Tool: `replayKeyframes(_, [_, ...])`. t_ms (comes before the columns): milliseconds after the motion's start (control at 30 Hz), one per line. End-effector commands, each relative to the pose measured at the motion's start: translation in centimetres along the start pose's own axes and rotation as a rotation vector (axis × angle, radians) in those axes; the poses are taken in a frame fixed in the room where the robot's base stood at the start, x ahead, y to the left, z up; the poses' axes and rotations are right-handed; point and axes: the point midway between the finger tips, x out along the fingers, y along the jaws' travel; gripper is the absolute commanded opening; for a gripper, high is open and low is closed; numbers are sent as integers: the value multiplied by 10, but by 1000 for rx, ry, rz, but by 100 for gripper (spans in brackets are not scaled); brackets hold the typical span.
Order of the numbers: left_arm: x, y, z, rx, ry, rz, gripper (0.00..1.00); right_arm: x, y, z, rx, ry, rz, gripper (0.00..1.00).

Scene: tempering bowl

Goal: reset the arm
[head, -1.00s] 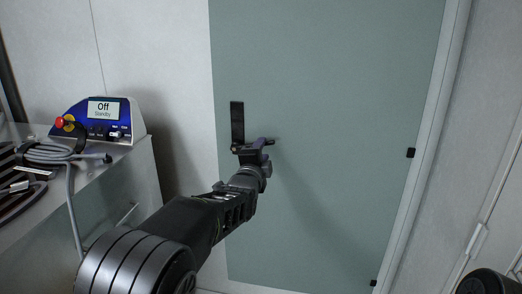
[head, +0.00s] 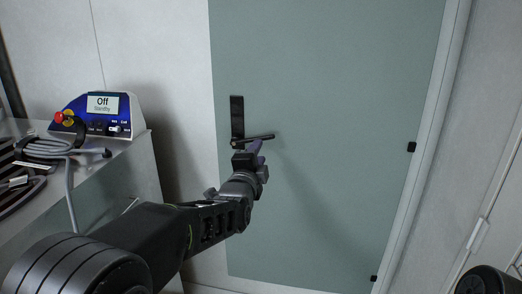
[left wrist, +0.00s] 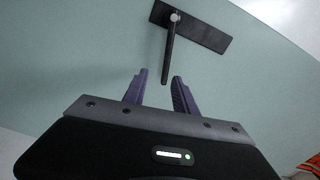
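My left gripper (head: 251,152) is in front of the green door, just below the black door handle (head: 262,137). In the left wrist view, the two purple fingers of my left gripper (left wrist: 160,88) stand apart with nothing between them. The handle's lever (left wrist: 168,52) hangs down in that view towards the gap, its end short of or close to the fingertips. The handle's dark plate (left wrist: 208,32) is fixed to the door. My right gripper does not show; only a dark rounded part of my body is at the lower right of the head view.
The green door (head: 330,90) is closed in its white frame. At the left, a blue device (head: 102,112) with an "Off Standby" screen and a red knob stands on a cabinet with grey coiled cables (head: 45,148). The floor area is mostly hidden by my arm.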

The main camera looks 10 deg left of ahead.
Motion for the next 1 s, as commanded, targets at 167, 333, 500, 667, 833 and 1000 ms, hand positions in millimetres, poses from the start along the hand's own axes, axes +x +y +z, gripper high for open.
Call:
replayKeyframes(167, [-20,0,-1,-2,2,0,34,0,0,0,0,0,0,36])
replayKeyframes(333, [-22,0,0,1,0,1,34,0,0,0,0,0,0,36])
replayKeyframes(500, [-22,0,0,0,0,1,34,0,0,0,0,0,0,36])
replayKeyframes(667, [-22,1,0,-69,0,4,34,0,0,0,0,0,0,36])
replayKeyframes(833, [-27,25,-10,-334,10,69,34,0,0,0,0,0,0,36])
replayKeyframes(1000, [-56,137,-50,-674,-11,320,34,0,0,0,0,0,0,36])
